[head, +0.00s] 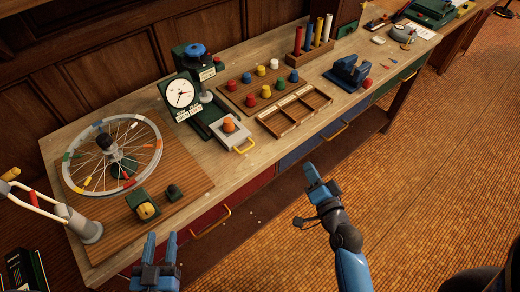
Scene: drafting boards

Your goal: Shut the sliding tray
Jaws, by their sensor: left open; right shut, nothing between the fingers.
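The likely sliding tray is a small pale tray (240,140) with a yellow handle, sticking out from the front of the green press (207,112) on the bench. An orange knobbed piece (228,126) sits on it. My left gripper (160,248) is open and empty, low in the head view in front of the bench, apart from the tray. My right gripper (318,182) is shut and empty, in front of the bench to the right of the tray and apart from it.
A spoked wheel (75,178) on a wooden board stands left; a dial gauge (180,95) is by the press. A divided wooden box (296,108), pegboard (240,92) and blue vise (346,75) are right. Drawers with yellow handles (211,222) line the bench front.

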